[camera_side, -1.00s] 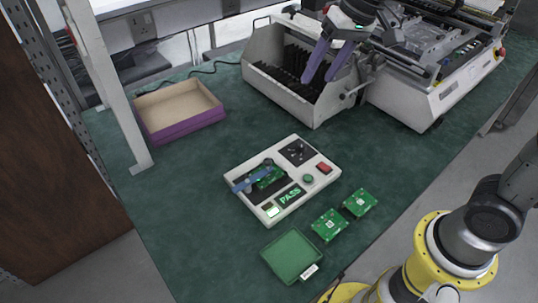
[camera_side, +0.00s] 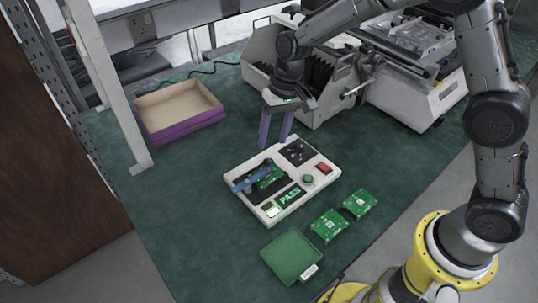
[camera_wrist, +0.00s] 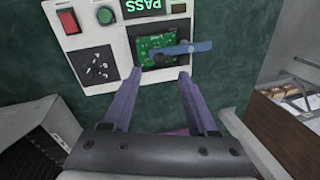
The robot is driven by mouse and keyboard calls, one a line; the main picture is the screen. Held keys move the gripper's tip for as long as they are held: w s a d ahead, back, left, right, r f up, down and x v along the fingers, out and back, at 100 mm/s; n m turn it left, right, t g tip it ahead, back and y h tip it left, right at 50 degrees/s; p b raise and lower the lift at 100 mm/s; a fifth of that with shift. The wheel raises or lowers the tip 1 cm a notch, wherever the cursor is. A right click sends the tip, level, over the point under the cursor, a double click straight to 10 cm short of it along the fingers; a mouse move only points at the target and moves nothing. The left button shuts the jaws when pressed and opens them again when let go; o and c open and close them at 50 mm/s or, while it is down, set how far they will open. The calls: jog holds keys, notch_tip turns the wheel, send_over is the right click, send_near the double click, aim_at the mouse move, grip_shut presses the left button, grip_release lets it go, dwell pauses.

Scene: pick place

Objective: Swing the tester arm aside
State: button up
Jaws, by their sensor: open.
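The tester (camera_side: 247,205) is a pale box on the green mat, with a lit display reading PASS, a red button and a green button. Its blue tester arm (camera_side: 251,179) lies across a green circuit board (camera_side: 270,179) set in the tester. In the wrist view the blue arm (camera_wrist: 192,47) crosses the board (camera_wrist: 150,57) and sticks out past the tester's edge. My gripper (camera_side: 274,146) has two purple fingers and hangs just behind the tester's back edge. In the wrist view the fingers (camera_wrist: 160,73) are spread and empty, short of the blue arm.
Two loose green boards (camera_side: 328,225) (camera_side: 360,203) and a green tray (camera_side: 271,262) lie in front of the tester. A purple-sided open box (camera_side: 160,137) stands at the back left. A grey rack bin (camera_side: 323,115) and a large machine (camera_side: 425,111) stand behind and right. The mat left of the tester is clear.

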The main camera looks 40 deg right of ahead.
aim_at(268, 159)
jog(key=f, duration=0.3)
jog(key=a+f, duration=0.1)
jog(key=f, duration=0.2)
jog(key=shift+w+a+f, duration=0.15)
jog(key=shift+f, duration=0.15)
grip_shut()
jog(key=shift+r, duration=0.1)
dwell(1.0)
